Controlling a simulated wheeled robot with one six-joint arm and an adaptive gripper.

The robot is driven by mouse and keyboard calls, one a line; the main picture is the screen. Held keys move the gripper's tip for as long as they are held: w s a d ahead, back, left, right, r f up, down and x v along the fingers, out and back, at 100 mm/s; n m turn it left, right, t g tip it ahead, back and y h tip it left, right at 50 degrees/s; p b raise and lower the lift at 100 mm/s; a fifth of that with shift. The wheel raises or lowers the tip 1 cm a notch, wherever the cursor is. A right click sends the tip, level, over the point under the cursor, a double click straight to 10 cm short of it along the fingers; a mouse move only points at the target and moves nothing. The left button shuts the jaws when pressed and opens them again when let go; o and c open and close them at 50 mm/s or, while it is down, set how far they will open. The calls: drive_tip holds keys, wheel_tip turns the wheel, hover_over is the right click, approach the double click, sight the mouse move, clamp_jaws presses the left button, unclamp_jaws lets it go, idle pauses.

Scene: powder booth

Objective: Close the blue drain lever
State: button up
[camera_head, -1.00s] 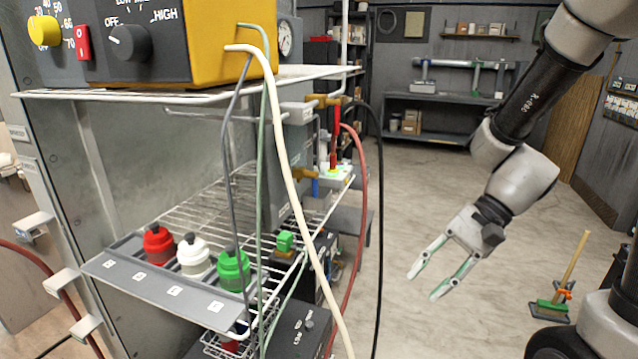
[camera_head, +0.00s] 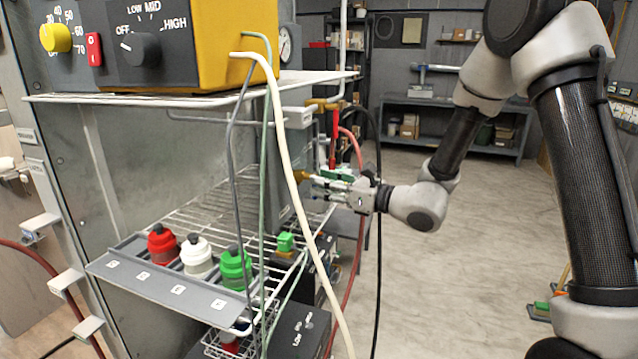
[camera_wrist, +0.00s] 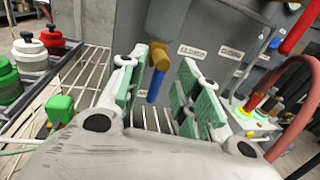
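The blue drain lever (camera_wrist: 154,87) hangs downward from a brass valve (camera_wrist: 160,57) under a grey cylindrical body in the wrist view. My gripper (camera_wrist: 163,70) is open, with its green-padded fingers to the left and right of the lever in the picture. I see a gap on both sides and no clear contact; the depth between them is hard to judge. In the head view my gripper (camera_head: 316,186) is at the right side of the rack by the brass valve (camera_head: 299,176), and the fingers hide the lever there. A "CLOSED" label (camera_wrist: 193,51) is on the grey panel.
A red lever (camera_wrist: 297,28) and red hose (camera_wrist: 290,75) are to the right, with a lit button box (camera_wrist: 252,112) below. A green-topped knob (camera_wrist: 60,108) is at the left. Capped bottles (camera_head: 197,257) stand on the rack. A cream hose (camera_head: 285,170) hangs in front.

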drive_tip(key=shift+x, duration=1)
clamp_jaws()
drive_tip(key=shift+n, duration=0.3)
drive_tip(key=shift+w+d+r+n+g+y, duration=0.1)
drive_tip(key=shift+w+r+n+g+y, duration=0.4)
drive_tip(key=shift+n, duration=2.75)
drive_tip(key=shift+s+d+f+n+g+y, duration=0.2)
drive_tip(key=shift+n+y, duration=0.55)
drive_tip(key=shift+n, duration=2.55)
drive_tip(key=shift+w+a+r+n+g+y, duration=0.1)
drive_tip(key=shift+w+n+g+y, duration=0.45)
drive_tip(key=shift+n, duration=2.7)
drive_tip(key=shift+s, duration=0.2)
